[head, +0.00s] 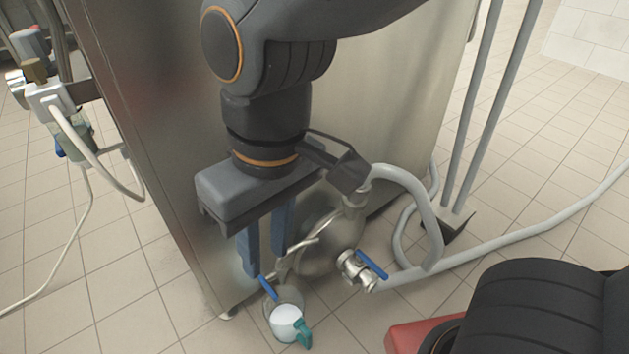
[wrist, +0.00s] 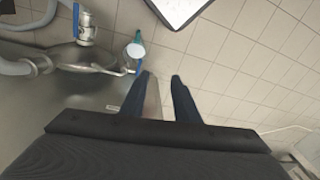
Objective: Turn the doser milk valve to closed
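My gripper (head: 265,262) is open and empty, with its two blue fingers pointing down beside the steel cabinet. In the wrist view its fingers (wrist: 161,78) are apart with floor showing between them. A small blue lever (head: 268,288) sits just below the fingertips, by a jug. It also shows in the wrist view (wrist: 138,69), left of the fingers, and no contact is visible. A metal valve with a larger blue handle (head: 372,265) is on the hose to the right; it also shows in the wrist view (wrist: 77,20). I cannot tell which lever is the doser milk valve.
A white-topped jug with a green handle (head: 286,322) is below the small lever. A rounded steel vessel (head: 318,243) and grey hoses (head: 425,205) are to the right. The steel cabinet (head: 380,110) stands behind my gripper. Tiled floor (head: 150,320) is open at the left.

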